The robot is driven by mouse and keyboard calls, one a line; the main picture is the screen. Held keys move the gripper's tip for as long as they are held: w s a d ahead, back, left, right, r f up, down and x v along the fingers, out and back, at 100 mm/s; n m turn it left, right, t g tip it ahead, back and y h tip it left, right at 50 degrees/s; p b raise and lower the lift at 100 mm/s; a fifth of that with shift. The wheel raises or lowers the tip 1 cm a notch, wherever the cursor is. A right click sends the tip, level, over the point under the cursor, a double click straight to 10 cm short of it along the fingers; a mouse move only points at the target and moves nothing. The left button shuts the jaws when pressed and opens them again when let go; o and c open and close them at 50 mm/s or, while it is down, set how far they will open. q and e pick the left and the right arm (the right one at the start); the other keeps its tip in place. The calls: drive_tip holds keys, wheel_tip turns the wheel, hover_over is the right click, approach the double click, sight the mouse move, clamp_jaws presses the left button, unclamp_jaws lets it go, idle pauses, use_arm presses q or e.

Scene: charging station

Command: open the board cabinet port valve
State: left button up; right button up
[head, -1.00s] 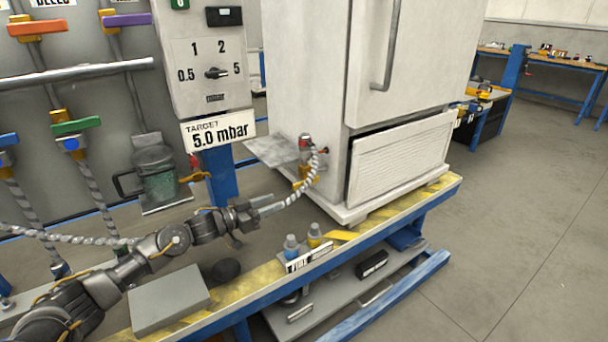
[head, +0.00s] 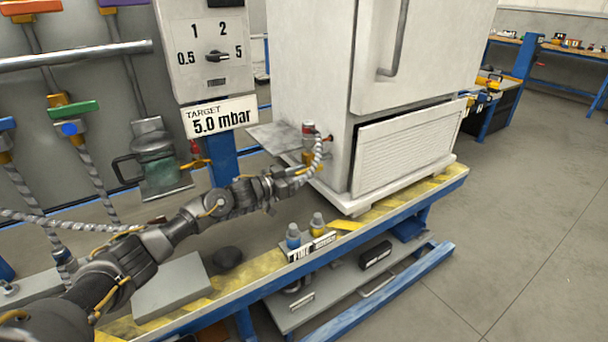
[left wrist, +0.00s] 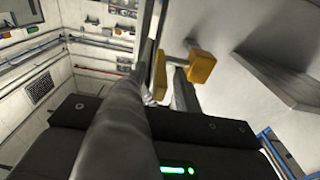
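The white cabinet (head: 320,75) stands on the bench. A small port valve with a yellow part (head: 309,157) and a red-topped fitting (head: 308,128) sits on its left side. In the left wrist view the yellow valve part (left wrist: 201,66) is close ahead, partly behind grey pieces. A large grey rounded shape hides the finger gap. My right gripper is out of view.
A metal shelf plate (head: 275,137) juts out beside the valve. A dial panel (head: 212,55) with a target sign (head: 221,118) is behind my left arm. Floor at the right is clear.

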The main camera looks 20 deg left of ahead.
use_arm(q)
drive_tip(key=shift+w+d, duration=0.35)
drive_tip(key=shift+w, duration=0.05)
clamp_jaws()
